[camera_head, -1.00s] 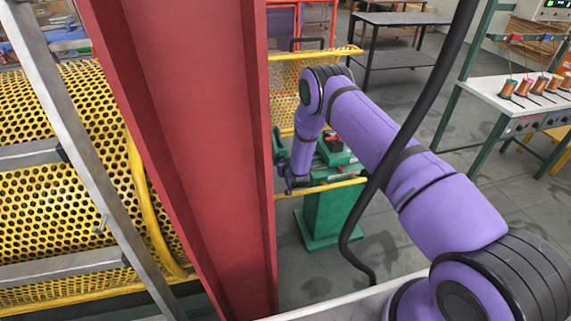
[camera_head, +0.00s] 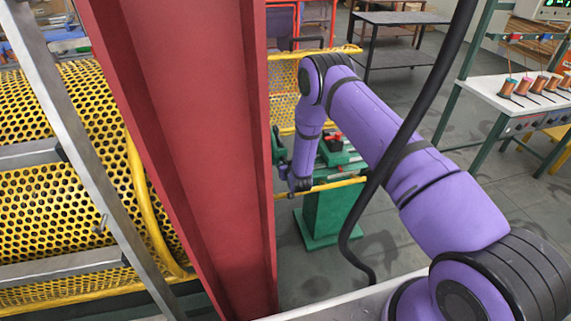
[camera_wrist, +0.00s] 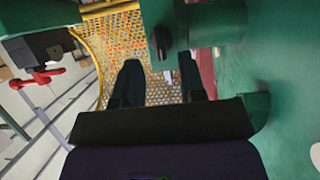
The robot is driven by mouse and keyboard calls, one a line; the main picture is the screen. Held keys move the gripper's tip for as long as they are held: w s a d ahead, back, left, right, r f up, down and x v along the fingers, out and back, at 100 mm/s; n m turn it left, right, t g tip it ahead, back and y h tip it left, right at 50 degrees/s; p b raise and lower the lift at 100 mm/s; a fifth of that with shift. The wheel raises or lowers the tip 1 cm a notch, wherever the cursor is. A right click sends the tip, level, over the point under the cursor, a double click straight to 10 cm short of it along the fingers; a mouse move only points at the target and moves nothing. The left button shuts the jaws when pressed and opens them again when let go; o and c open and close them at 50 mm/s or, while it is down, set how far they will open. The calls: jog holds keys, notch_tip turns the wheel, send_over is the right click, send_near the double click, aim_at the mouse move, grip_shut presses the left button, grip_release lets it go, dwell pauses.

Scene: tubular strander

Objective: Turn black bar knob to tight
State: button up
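The black bar knob (camera_wrist: 162,43) shows in the wrist view as a short dark upright bar on a green machine part (camera_wrist: 152,12). My gripper (camera_wrist: 160,80) is open, with its two dark fingers apart and nothing seen between them but yellow mesh behind. The knob lies just beyond the fingertips, near the middle of the gap, and appears apart from both fingers. In the head view my wrist reaches down beside the green machine stand (camera_head: 325,215); the fingers and the knob cannot be made out there.
A red handle (camera_wrist: 42,76) on a dark fitting is at left in the wrist view, and a large green surface (camera_wrist: 285,90) is close at right. In the head view, a red column (camera_head: 205,150), yellow rail (camera_head: 335,187) and black hose (camera_head: 360,205) stand near my arm.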

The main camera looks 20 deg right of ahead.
jog(key=v, duration=0.6)
jog(key=shift+s+r, duration=0.2)
jog(key=shift+s, duration=0.15)
notch_tip(320, 180, up, 20)
jog(key=w+g, duration=0.2)
jog(key=s+d+r+g, duration=0.1)
jog(key=s+r, duration=0.4)
jog(key=r, duration=0.5)
jog(key=s+d+r+g, duration=0.15)
jog(key=s+r, duration=0.35)
jog(key=r, duration=0.6)
jog(key=s+d+r+g, duration=0.1)
jog(key=s+r, duration=0.3)
jog(key=s, duration=0.8)
jog(key=s+d+r+g, duration=0.1)
jog(key=s+r, duration=0.3)
jog(key=s, duration=0.9)
jog(key=s+d+r+g, duration=0.2)
jog(key=s+r, duration=0.2)
jog(key=s, duration=0.8)
jog(key=shift+s+r, duration=0.2)
jog(key=shift+r, duration=0.2)
